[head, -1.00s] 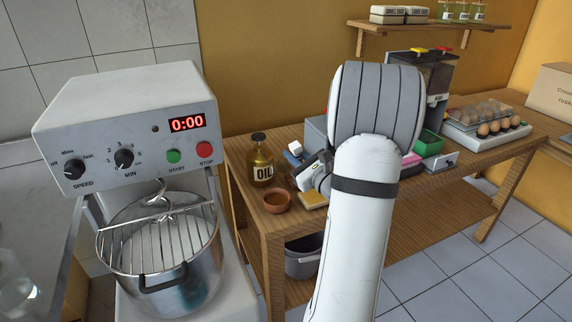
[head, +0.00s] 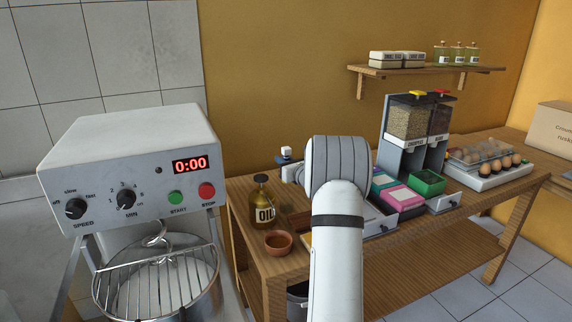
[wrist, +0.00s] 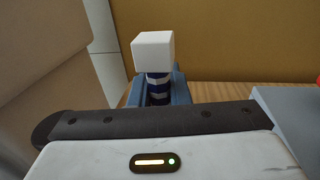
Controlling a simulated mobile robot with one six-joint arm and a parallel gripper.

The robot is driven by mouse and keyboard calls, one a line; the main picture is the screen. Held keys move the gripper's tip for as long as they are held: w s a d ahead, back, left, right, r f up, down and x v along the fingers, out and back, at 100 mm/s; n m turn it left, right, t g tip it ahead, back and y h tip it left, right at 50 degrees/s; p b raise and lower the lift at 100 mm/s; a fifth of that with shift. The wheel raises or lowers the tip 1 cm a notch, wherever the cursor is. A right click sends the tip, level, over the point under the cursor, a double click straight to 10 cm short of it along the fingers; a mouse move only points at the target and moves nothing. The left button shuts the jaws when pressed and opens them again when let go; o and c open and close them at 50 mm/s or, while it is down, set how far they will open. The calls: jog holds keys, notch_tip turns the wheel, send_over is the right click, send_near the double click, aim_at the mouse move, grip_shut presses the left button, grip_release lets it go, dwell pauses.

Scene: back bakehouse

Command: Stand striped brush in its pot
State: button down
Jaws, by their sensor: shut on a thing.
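The striped brush shows in the wrist view as a dark blue and white striped handle (wrist: 157,88) with a white block on top. My gripper (wrist: 158,97) is shut on it; the brush stands about upright between the blue-grey jaws. In the head view the white block of the brush (head: 286,151) shows just left of my arm, against the yellow wall, with my gripper (head: 287,161) just below it. A small terracotta pot (head: 278,246) stands on the wooden table's front left corner, below the brush in the picture. It looks empty.
An oil bottle (head: 262,203) stands right behind the pot. A mixer (head: 130,170) is close on the left. Boxes (head: 402,200), a two-part dispenser (head: 412,130) and an egg tray (head: 487,168) fill the table's right. My arm hides its middle.

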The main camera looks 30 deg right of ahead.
jog(key=shift+f+b, duration=1.35)
jog(key=shift+f, duration=1.7)
notch_tip(320, 180, down, 4)
jog(key=b, duration=0.4)
jog(key=shift+r, duration=0.1)
jog(key=c, duration=1.3)
grip_release()
jog(key=s, duration=0.8)
jog(key=shift+a, duration=0.1)
